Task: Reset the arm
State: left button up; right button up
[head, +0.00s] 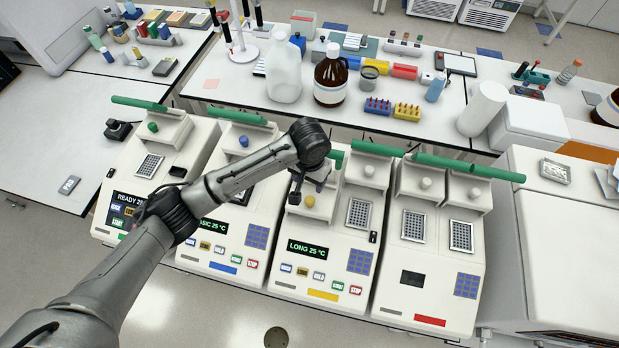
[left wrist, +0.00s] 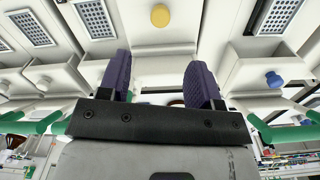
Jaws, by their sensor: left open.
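My left arm (head: 235,180) reaches in from the lower left of the head view, over the row of thermal cyclers. My left gripper (head: 297,190) points down at the cycler with the yellow knob (head: 309,201) and the "LONG 25 °C" display (head: 307,249). In the left wrist view the two purple fingers of the left gripper (left wrist: 160,80) are wide apart with nothing between them. The yellow knob (left wrist: 160,15) shows beyond the fingertips, apart from them. My right gripper is in neither view.
Other cyclers stand on both sides, one with a blue knob (head: 243,141) and one with a green knob (head: 153,127). Green bars (head: 470,168) stick out along their tops. Behind is a bench with a clear jug (head: 285,75) and a brown bottle (head: 330,78). A white machine (head: 560,250) stands at right.

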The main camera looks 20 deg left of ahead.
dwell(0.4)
pick_arm(q)
jog(key=s+d+f+m+t+h+p, duration=0.1)
jog(key=s+d+f, duration=0.15)
jog(key=s, duration=0.45)
jog(key=s+d+f+m+h+p, duration=0.1)
jog(key=s+d+f+h, duration=0.1)
jog(key=s+f, duration=0.35)
jog(key=s+a+r+t+y, duration=0.1)
jog(key=s+a+r, duration=0.1)
jog(key=s+a, duration=0.4)
jog(key=s+a+r+n+t+y+p, duration=0.1)
jog(key=s+a, duration=0.4)
jog(key=s, duration=0.9)
jog(key=shift+a+r+n+t+y, duration=0.3)
jog(key=shift+a+r+y, duration=0.05)
jog(key=shift+r+y, duration=0.1)
jog(key=shift+w, duration=0.1)
jog(key=shift+c, duration=0.3)
